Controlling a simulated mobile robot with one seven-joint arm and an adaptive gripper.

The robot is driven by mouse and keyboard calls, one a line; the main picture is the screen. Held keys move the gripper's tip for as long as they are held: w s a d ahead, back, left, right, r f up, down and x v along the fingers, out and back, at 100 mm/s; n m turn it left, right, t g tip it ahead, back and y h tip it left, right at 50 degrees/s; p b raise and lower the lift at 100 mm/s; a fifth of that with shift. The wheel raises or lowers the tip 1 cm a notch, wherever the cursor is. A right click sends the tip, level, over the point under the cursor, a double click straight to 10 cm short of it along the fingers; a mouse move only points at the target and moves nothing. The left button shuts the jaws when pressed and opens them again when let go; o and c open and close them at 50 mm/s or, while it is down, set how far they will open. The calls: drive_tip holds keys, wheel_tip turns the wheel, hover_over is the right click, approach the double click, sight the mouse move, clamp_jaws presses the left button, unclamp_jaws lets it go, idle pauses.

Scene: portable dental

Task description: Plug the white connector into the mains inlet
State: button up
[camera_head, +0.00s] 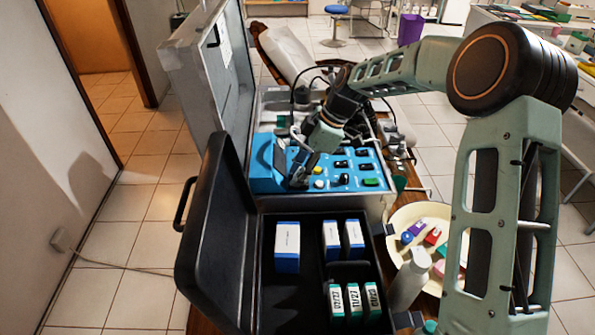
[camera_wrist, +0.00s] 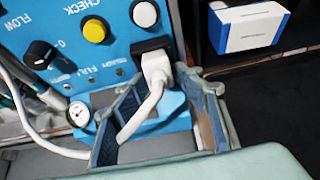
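The white connector (camera_wrist: 157,68) is in the wrist view, with its front end at the black mains inlet (camera_wrist: 150,45) on the blue panel. It appears to sit in the inlet, but its front end is hidden, so I cannot tell how deep. Its white cable (camera_wrist: 142,118) curves down between my fingers and off to the left. My gripper (camera_wrist: 166,92) is open, with one finger on each side of the connector's rear and visible space beside it. In the head view my gripper (camera_head: 300,178) is low at the blue panel's near left part, hiding the connector.
An open black case (camera_head: 300,290) with several boxes lies nearer. A cream bowl (camera_head: 400,215) and white bottle (camera_head: 410,280) stand to the right.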

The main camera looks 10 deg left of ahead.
drive_tip(key=v, duration=1.2)
